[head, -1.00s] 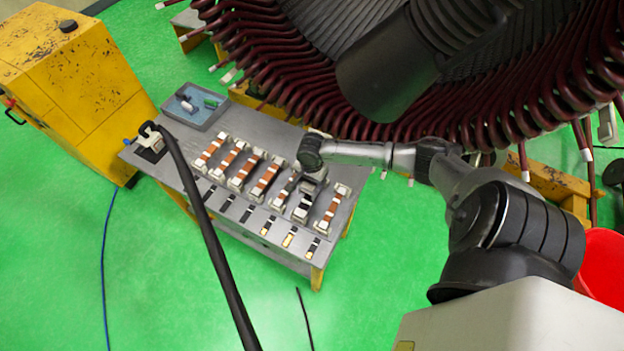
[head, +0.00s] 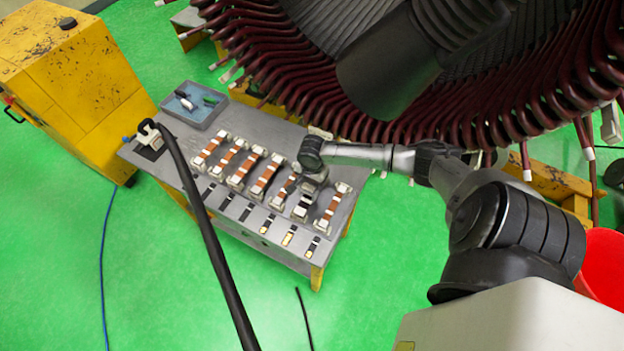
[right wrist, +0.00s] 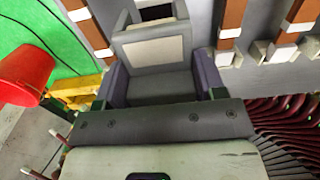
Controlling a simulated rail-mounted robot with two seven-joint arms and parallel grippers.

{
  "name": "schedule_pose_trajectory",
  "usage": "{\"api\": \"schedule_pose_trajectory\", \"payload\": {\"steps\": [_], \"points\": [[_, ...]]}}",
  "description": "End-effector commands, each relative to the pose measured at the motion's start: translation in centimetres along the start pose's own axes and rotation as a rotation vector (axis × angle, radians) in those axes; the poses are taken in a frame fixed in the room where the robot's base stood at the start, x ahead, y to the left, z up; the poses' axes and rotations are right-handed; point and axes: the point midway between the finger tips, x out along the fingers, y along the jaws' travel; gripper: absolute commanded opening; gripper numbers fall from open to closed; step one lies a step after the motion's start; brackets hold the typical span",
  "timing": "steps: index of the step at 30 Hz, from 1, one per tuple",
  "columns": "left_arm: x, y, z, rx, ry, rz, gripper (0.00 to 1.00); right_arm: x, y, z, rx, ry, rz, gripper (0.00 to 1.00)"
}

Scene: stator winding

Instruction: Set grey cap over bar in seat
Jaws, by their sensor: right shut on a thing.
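My right gripper (head: 313,181) is over the right part of the grey table, above the row of seats. In the right wrist view its purple-grey fingers (right wrist: 160,72) are shut on the sides of a grey block, the grey cap (right wrist: 160,86). A pale block with a grey frame (right wrist: 152,50) shows just beyond the cap; I cannot tell if they touch. In the head view the seat by the gripper (head: 301,208) is partly hidden by it, and the bar there is hard to make out. Other seats hold copper-brown bars, such as this bar (head: 264,178). My left gripper is not in view.
A blue-grey tray (head: 204,121) with small items is at the table's back left. Small dark and gold strips (head: 289,237) lie along the front. The big stator with dark red coils (head: 480,125) stands close behind.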

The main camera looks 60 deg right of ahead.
Motion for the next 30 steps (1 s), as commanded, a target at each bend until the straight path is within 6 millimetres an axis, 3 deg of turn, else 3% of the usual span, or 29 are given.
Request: {"api": "schedule_pose_trajectory", "payload": {"steps": [8,19,30], "points": [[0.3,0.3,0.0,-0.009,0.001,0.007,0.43,0.9,0.0,0.0,0.001,-0.001,0.000,0.38],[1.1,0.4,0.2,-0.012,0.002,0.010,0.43,4.0,-0.1,0.0,0.003,0.000,0.000,0.38],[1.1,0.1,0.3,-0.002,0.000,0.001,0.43,4.2,-0.1,0.0,0.002,0.001,0.000,0.38]]}}
